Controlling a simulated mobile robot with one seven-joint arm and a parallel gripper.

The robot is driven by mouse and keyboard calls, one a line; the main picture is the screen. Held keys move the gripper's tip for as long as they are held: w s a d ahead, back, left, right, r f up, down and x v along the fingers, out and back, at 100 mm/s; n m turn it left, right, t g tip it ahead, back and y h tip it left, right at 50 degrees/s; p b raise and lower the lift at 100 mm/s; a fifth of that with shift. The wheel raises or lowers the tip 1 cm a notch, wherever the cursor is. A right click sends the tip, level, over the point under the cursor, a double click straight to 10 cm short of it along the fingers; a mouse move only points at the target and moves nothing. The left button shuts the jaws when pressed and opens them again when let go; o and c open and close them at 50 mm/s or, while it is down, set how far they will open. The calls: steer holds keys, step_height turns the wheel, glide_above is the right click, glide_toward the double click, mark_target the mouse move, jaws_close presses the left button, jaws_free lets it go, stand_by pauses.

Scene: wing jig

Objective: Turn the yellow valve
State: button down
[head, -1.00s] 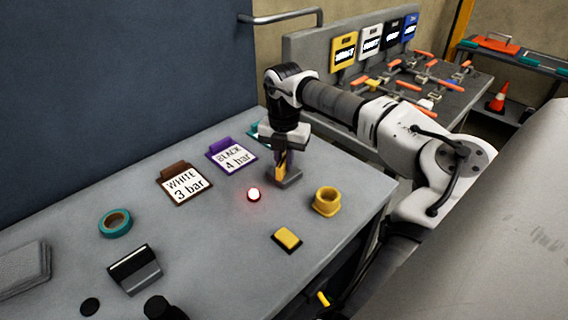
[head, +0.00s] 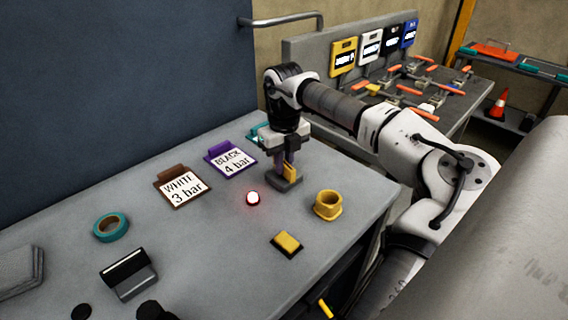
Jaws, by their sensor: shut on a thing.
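My gripper (head: 282,168) points down over the grey bench, near its far right edge. It is shut on a small upright yellow piece (head: 290,172), which stands at a low grey block (head: 286,184). The jaws partly hide the yellow piece, and I cannot tell whether it is the yellow valve's handle.
A glowing red-white button (head: 253,198), a yellow ring-shaped part (head: 328,205) and a yellow-topped block (head: 287,243) are close by. A "WHITE 3 bar" card (head: 182,187), a "BLACK 4 bar" card (head: 231,159) and teal tape (head: 110,227) lie to the left.

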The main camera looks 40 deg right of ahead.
mark_target(285, 162)
steer(key=shift+n, duration=1.1)
steer(key=c, duration=1.4)
jaws_free()
steer(key=shift+c, duration=0.2)
step_height(285, 162, up, 14)
steer(key=p, duration=0.9)
steer(key=shift+f, duration=0.15)
